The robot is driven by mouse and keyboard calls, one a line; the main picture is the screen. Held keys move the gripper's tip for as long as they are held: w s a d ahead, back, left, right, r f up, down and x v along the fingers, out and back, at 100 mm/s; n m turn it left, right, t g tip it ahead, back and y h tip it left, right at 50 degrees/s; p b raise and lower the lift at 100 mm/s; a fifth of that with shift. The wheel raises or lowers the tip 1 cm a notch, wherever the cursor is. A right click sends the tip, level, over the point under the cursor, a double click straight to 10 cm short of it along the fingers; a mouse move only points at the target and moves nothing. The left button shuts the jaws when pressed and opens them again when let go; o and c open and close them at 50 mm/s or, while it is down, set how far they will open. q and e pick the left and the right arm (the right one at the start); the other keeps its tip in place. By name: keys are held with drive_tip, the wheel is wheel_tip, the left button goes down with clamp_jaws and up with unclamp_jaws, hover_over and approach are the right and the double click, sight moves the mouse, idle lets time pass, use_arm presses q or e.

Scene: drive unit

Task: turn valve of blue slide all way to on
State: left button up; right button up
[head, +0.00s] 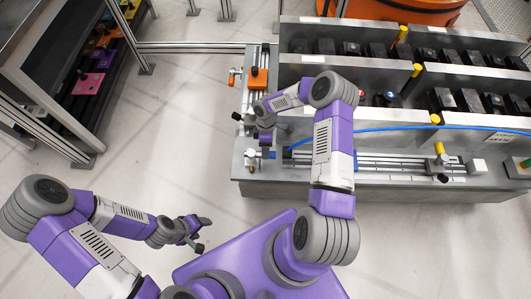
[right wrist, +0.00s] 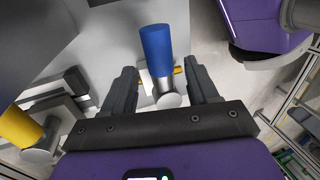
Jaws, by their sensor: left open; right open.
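In the right wrist view a blue cylindrical handle (right wrist: 157,48) on a short metal stem, which I take to be the blue slide's valve, stands between the two dark fingers of my right gripper (right wrist: 164,84). The fingers are spread with a gap visible on both sides of the handle and stem. In the head view my right arm reaches over the left end of the metal bench, and its wrist hides much of this spot; I cannot pick out the blue handle there. My left gripper (head: 192,232) is open and empty, over the floor left of the bench.
A yellow cylindrical handle (right wrist: 18,126) is at the left in the right wrist view. An orange slide block (head: 258,78) sits on the bench's left end. A blue hose (head: 430,128) crosses the bench. A dark shelf frame stands at left; floor between is clear.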

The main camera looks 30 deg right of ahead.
drive_tip(key=shift+x, duration=1.35)
clamp_jaws()
